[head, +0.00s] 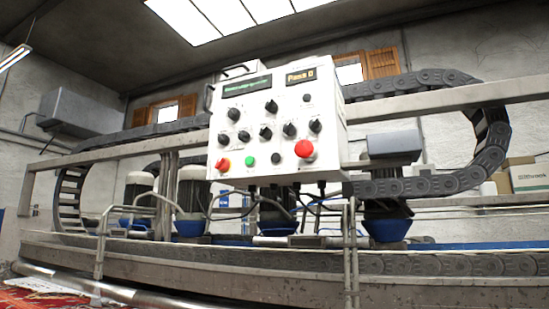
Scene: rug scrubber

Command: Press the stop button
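A white control box (262,120) hangs in the middle of the head view, above the machine. A large red mushroom button (304,149) sits at its lower right. A smaller red button with yellow on it (223,165) sits at the lower left. Between them are a green button (250,161) and a black one (275,158). No label that I can read tells which red button is the stop button. Neither of my grippers is in view.
Several black knobs and two small displays (300,77) fill the panel above the buttons. A metal rail (440,102) and cable chains run behind the box. Upright metal railings (351,255) stand in front of the machine. A carton (529,177) is at the right.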

